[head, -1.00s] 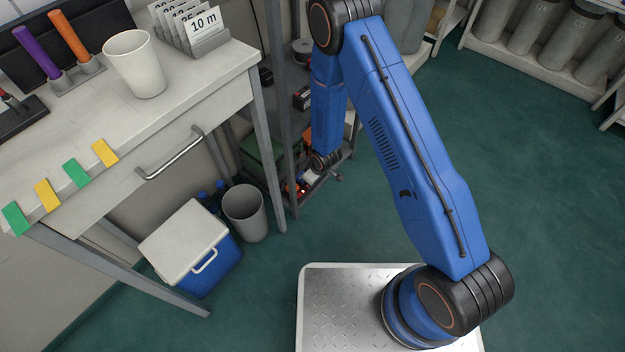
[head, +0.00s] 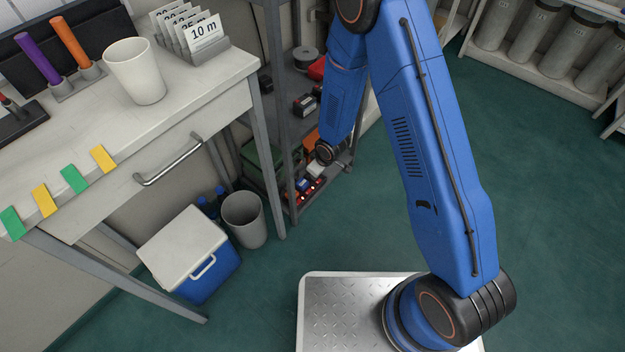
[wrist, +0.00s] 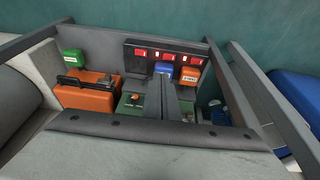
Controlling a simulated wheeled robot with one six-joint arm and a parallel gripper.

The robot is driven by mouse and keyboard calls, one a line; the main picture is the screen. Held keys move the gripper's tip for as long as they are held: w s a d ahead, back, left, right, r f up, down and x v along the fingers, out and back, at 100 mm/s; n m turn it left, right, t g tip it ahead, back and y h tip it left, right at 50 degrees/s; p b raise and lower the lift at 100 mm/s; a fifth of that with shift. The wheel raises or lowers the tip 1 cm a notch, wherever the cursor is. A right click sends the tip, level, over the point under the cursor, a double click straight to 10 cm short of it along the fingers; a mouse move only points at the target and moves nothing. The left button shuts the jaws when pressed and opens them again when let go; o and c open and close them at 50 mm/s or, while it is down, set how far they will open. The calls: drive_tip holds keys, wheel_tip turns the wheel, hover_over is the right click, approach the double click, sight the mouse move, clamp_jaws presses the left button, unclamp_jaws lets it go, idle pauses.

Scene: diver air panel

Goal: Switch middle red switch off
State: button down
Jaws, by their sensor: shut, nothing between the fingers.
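A dark strip (wrist: 178,48) with three red switches in a row runs along the far side of the low shelf in the wrist view. The middle red switch (wrist: 166,55) sits between the left switch (wrist: 140,53) and the right switch (wrist: 195,59). White patches show beside the red; I cannot tell each switch's position surely. My gripper (wrist: 163,80) is shut and empty, its grey fingers pointing toward the strip, below the middle switch in the picture. I cannot tell whether they touch anything. In the head view the strip (head: 303,193) is small, beside my wrist.
An orange case (wrist: 87,98), a green box (wrist: 73,57), a blue box (wrist: 163,69) and an orange box (wrist: 190,74) crowd the shelf. Shelf posts (wrist: 232,85) stand at the sides. In the head view a bin (head: 245,218) and a cooler (head: 187,250) stand nearby; floor at right is clear.

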drive_tip(key=shift+w+d+v, duration=0.1)
drive_tip(key=shift+v, duration=0.75)
drive_tip(key=shift+w+d+v, duration=0.1)
drive_tip(key=shift+d+v, duration=0.05)
drive_tip(key=shift+v, duration=0.65)
drive_tip(key=shift+s+a+r, duration=0.15)
drive_tip(key=shift+s+a, duration=0.5)
drive_tip(key=shift+s, duration=0.1)
hover_over(309, 189)
drive_tip(key=s, duration=0.1)
drive_tip(key=f, duration=1.1)
drive_tip(key=shift+s+d+f, duration=0.1)
drive_tip(key=shift+d+f, duration=0.1)
drive_tip(key=shift+d, duration=0.2)
drive_tip(key=shift+f, duration=1.05)
